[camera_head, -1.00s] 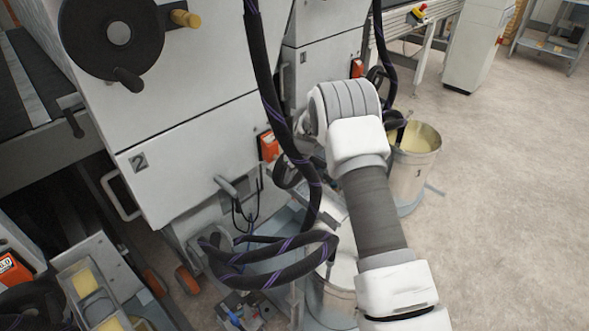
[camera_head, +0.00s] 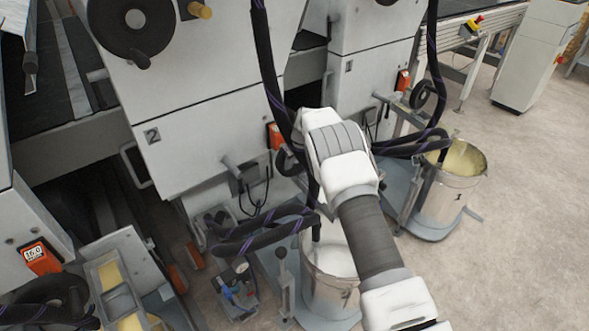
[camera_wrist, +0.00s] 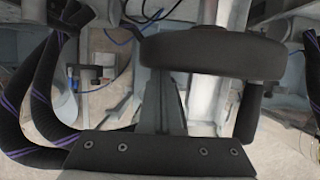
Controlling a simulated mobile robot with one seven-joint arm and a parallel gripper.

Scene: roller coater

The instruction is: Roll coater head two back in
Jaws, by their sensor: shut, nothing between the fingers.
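Coater head two (camera_head: 205,110) is the pale grey cabinet marked 2 in the head view. A dark handwheel (camera_head: 290,162) at its lower right corner is partly hidden by my arm and a hose. A T-shaped handle (camera_head: 232,170) sits low on its front. In the head view my gripper is hidden behind my white wrist. In the wrist view my gripper (camera_wrist: 167,78) is shut and empty, its grey fingers pointing up the picture toward a black handwheel (camera_wrist: 215,50) with a crank handle (camera_wrist: 248,112). I cannot tell whether they touch it.
Black hoses with purple stripes (camera_head: 268,70) hang beside my arm and loop low. A paint bucket (camera_head: 322,270) stands below head two; another, marked 1 (camera_head: 450,190), stands below head one (camera_head: 375,65). Head three's orange counter (camera_head: 40,258) is at left. Open floor (camera_head: 530,190) lies right.

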